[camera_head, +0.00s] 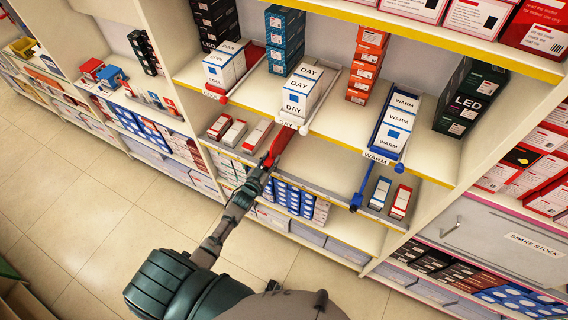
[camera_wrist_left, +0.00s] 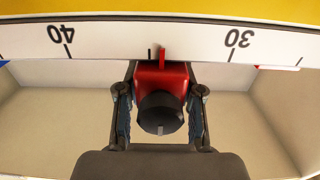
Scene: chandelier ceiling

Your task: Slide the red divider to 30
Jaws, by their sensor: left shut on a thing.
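The red divider (camera_head: 279,146) sits at the shelf front below the DAY boxes. In the left wrist view it is a red block (camera_wrist_left: 177,72) with a dark round knob (camera_wrist_left: 160,113) and a thin red pointer. The scale strip (camera_wrist_left: 110,40) appears upside down, with 40 at left and 30 at right. The pointer stands between them, just on the 30 side of the middle tick. My left gripper (camera_head: 266,170) is shut on the divider, its fingers (camera_wrist_left: 160,120) on both sides of the knob. My right gripper is not in view.
A blue divider (camera_head: 361,187) stands farther right on the same shelf level, with small upright boxes (camera_head: 399,202) beyond it. Small boxes (camera_head: 233,134) lie left of the red divider. The shelf between the dividers is bare. The WARM boxes (camera_head: 396,122) stand on the shelf above.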

